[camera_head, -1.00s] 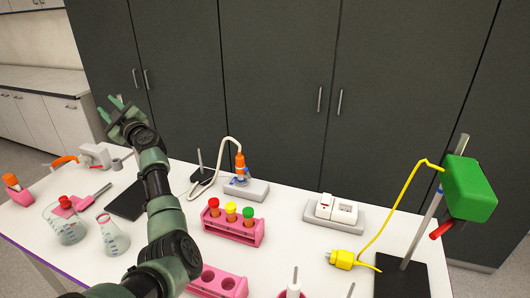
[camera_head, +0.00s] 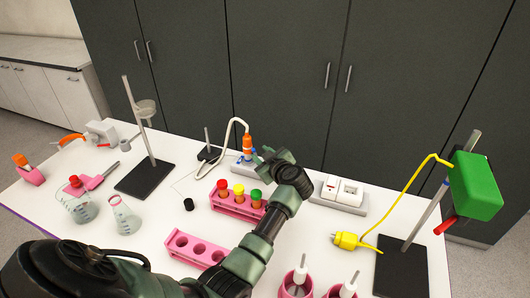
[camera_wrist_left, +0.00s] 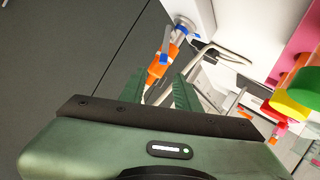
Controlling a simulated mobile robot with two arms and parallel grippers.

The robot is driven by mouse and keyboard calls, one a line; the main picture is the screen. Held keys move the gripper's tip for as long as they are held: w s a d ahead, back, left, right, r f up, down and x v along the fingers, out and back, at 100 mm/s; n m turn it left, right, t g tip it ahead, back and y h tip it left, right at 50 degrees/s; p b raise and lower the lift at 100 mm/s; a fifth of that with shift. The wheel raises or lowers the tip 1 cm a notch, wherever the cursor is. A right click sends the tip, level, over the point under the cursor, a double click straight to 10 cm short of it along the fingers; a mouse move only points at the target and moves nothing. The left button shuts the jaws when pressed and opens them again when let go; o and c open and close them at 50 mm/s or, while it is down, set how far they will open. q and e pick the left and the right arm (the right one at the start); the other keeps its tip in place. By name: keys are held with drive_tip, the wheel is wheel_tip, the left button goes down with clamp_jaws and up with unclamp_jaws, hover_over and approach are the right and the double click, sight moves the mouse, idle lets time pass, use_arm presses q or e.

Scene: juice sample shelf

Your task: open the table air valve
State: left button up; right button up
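The table air valve (camera_head: 247,146), an orange and blue fitting with a white hose, stands on a pale base (camera_head: 241,172) near the back of the table. In the left wrist view the valve (camera_wrist_left: 175,46) has orange parts and blue pieces, and it lies just beyond the fingertips. My left gripper (camera_head: 262,155) is close beside the valve, on its right in the head view. In the left wrist view its two green fingers (camera_wrist_left: 160,80) are apart with no object clearly held. Whether a finger touches the valve cannot be told. My right gripper is not in view.
A pink rack (camera_head: 236,207) with capped tubes stands in front of the valve. A white socket block (camera_head: 340,196) is to the right. A stand (camera_head: 146,179) is to the left. Dark cabinets (camera_head: 290,75) rise behind the table.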

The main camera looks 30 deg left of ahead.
sight(255, 152)
use_arm(q)
drive_tip(key=w+a+f, duration=0.1)
drive_tip(key=a+f, duration=0.1)
drive_tip(key=w+a+f, duration=0.2)
drive_tip(key=a, duration=0.1)
drive_tip(key=shift+w, duration=0.2)
drive_tip(key=shift+c, duration=0.3)
clamp_jaws()
drive_tip(key=shift+p, duration=0.35)
idle(1.0)
